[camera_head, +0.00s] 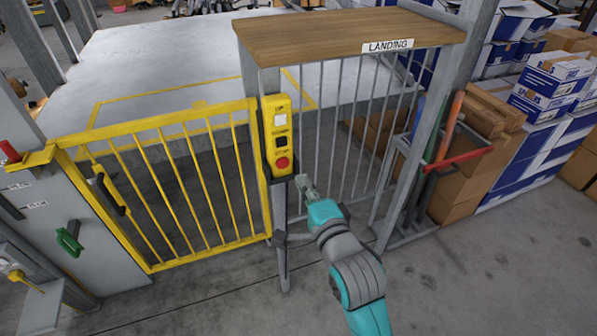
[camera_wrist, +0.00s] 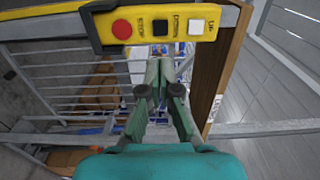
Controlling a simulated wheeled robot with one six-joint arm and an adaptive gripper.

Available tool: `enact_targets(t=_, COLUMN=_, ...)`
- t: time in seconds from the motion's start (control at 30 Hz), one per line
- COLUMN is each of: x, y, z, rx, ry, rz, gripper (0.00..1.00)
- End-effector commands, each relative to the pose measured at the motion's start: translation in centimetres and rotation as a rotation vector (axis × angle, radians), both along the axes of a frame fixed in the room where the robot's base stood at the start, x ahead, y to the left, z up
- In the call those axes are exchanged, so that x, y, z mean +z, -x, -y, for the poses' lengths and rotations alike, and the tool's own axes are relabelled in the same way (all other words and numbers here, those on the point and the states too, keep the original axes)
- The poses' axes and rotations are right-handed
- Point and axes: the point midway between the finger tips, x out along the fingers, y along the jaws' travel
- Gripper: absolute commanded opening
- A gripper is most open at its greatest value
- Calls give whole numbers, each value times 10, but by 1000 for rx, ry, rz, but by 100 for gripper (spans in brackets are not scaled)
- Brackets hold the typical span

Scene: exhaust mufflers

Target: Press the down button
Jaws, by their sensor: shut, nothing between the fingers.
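A yellow control box (camera_head: 269,151) stands upright on a post in the head view. It bears a white up button (camera_head: 280,120) at the top, the black down button (camera_head: 281,141) in the middle and a red stop button (camera_head: 282,163) at the bottom. My gripper (camera_head: 305,184) is shut and empty, seen just right of and below the box. In the wrist view the box lies sideways along the top, with the black down button (camera_wrist: 160,27) between the red and white ones. My shut fingertips (camera_wrist: 160,63) appear below it in that picture. I see no contact with the button.
A yellow barred gate (camera_head: 165,185) is left of the post. A grey barred fence (camera_head: 345,130) with a wooden top marked LANDING (camera_head: 350,32) stands behind my gripper. A rack with coloured bars (camera_head: 450,150) and stacked boxes (camera_head: 545,100) are at right. The floor in front is clear.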

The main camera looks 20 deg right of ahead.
Motion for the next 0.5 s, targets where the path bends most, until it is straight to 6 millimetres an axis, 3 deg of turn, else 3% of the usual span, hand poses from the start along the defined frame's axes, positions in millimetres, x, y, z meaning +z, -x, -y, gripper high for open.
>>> enact_targets(t=0.5, x=1, y=-92, z=0, rx=0, ry=0, rz=1, gripper=0)
